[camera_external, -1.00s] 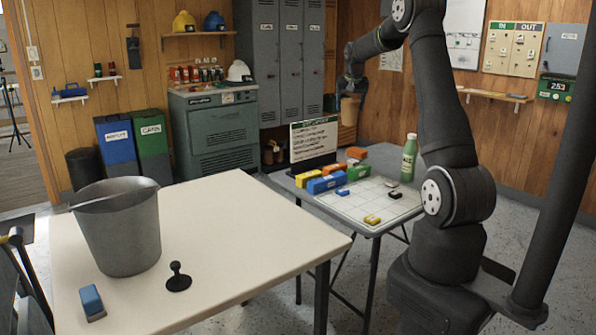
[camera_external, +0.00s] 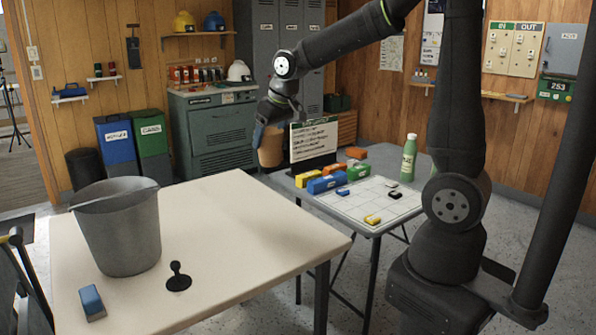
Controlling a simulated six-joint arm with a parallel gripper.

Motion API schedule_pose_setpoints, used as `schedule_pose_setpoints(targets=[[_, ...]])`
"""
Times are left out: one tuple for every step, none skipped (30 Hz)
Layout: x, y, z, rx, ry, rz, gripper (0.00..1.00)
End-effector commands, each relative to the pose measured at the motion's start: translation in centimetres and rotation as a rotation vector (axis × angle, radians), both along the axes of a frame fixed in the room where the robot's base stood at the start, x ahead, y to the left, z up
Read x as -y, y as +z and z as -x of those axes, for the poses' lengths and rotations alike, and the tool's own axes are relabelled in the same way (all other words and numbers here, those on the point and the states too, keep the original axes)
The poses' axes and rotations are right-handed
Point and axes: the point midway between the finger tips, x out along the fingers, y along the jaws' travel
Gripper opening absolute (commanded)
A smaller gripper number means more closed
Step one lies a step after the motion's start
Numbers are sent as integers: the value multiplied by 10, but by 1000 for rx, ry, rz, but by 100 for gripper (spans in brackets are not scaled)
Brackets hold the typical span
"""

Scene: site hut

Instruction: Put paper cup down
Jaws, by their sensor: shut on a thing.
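The paper cup (camera_external: 271,149) is tan and hangs in the air, looking roughly upright. My gripper (camera_external: 268,124) is shut on the cup near its top. In the picture the cup appears just beyond the far right corner of the cream table (camera_external: 235,215) and left of the smaller table (camera_external: 375,226). How high it hangs above either surface is hard to tell. The fingertips are small and partly hidden.
A grey metal bucket (camera_external: 118,235), a black stamp-like knob (camera_external: 178,277) and a blue block (camera_external: 92,301) stand on the cream table. The small table holds several coloured blocks, a grid board, a green bottle (camera_external: 409,158) and a text sign (camera_external: 314,143). The cream table's right half is clear.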

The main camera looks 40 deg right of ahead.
Motion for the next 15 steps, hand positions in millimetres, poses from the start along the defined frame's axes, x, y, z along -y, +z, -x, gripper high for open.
schedule_pose_setpoints(targets=[[-10, -1, 11, 1, 29, 0, 48], [-15, -2, 16, 1, 43, -1, 48], [-20, -3, 22, 0, 61, 1, 48], [-24, -4, 27, 0, 74, 1, 48], [-27, -5, 32, 0, 86, 1, 48], [-32, -5, 38, 1, 101, 1, 48], [-35, -6, 42, 2, 112, 1, 48], [-38, -7, 46, 1, 124, 1, 48], [-40, -13, 49, -2, 130, 3, 48], [-38, -22, 48, -5, 127, 3, 48], [-38, -28, 47, -5, 126, 4, 48], [-38, -37, 47, -5, 125, 3, 48], [-38, -44, 47, -6, 125, 3, 48], [-38, -50, 47, -4, 125, 3, 48], [-38, -59, 47, -5, 125, 3, 48]])
